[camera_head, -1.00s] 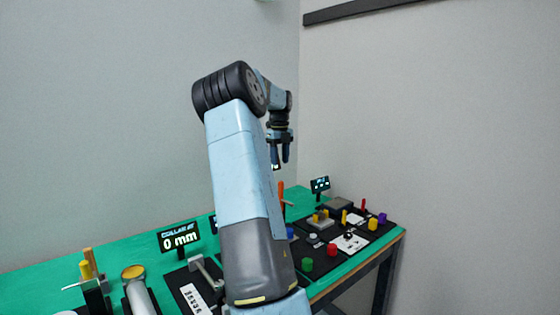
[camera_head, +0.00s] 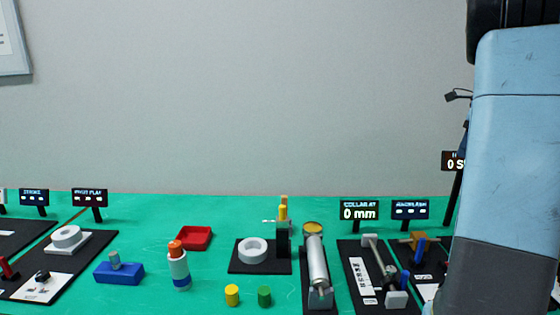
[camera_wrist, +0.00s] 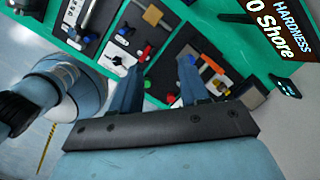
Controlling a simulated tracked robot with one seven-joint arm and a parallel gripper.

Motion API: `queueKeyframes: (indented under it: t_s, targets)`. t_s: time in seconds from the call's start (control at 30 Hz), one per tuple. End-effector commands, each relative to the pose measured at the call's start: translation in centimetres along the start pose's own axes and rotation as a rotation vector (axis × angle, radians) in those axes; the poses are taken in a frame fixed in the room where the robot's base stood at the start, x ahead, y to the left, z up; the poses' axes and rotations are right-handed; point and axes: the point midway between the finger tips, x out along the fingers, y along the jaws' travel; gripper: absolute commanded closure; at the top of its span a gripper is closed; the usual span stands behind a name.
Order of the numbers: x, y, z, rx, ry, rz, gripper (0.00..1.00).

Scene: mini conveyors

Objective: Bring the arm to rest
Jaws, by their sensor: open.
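My gripper (camera_wrist: 158,85) shows in the wrist view with its two blue fingers apart and nothing between them. It hangs above the green bench (camera_wrist: 171,62) and touches nothing that I can see. In the head view my light blue arm (camera_head: 515,150) stands upright at the right edge. The gripper itself is out of that view.
The green bench (camera_head: 140,222) carries black station boards, small display signs (camera_head: 360,211), a red tray (camera_head: 194,238), a white ring (camera_head: 253,250), a blue block (camera_head: 119,272) and yellow and green cylinders (camera_head: 264,296).

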Motion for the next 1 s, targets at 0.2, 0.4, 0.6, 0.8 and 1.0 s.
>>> queueKeyframes:
  t_s: [0.2,0.4,0.6,0.8,1.0]
  targets:
    - [-1.4,7.0,3.0,-0.383,-0.05,-0.036,0.55]
    - [-2.2,13.7,5.0,-0.743,-0.07,-0.084,0.55]
    - [-2.4,20.5,6.3,-1.111,-0.064,-0.144,0.55]
    - [-1.9,27.3,6.7,-1.48,-0.028,-0.212,0.55]
    - [-0.8,33.8,6.2,-1.849,0.047,-0.285,0.55]
